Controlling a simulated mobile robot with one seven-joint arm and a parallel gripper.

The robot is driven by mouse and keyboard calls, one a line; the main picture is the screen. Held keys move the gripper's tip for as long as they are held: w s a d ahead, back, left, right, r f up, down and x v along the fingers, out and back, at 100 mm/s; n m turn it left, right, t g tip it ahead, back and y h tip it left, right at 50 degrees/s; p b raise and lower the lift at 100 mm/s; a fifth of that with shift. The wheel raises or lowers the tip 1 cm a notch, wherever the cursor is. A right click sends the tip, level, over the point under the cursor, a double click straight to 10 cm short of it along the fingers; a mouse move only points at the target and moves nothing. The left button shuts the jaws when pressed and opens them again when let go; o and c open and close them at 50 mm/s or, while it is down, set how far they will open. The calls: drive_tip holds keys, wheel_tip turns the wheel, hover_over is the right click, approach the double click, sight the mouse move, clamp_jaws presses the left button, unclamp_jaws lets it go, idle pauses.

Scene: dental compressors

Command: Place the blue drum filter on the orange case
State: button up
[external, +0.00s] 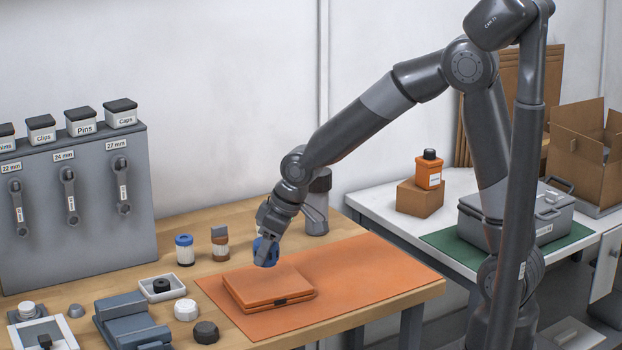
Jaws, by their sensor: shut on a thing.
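The blue drum filter (259,247) is held in my gripper (267,256), which is shut on it. It is partly hidden by the fingers. The orange case (268,287) lies flat and closed on an orange mat (368,278) on the wooden table. My gripper points down over the back part of the case. The filter appears just above the case's top or touching it; I cannot tell which.
A blue-lidded jar (185,250), a brown-banded bottle (220,245) and a grey cylinder (317,215) stand behind the case. A white round part (186,310), a black knob (206,332) and a blue-grey device (130,320) lie to its left. The mat's right side is clear.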

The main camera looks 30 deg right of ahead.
sight(266, 265)
drive_tip(key=shift+f, duration=2.05)
drive_tip(key=o, duration=1)
drive_tip(key=shift+f, duration=0.15)
drive_tip(key=shift+r, duration=0.25)
drive_tip(key=v, duration=1.1)
drive_tip(key=shift+s+d+r, duration=0.1)
drive_tip(key=shift+s+r, duration=0.05)
drive_tip(key=shift+r, duration=0.2)
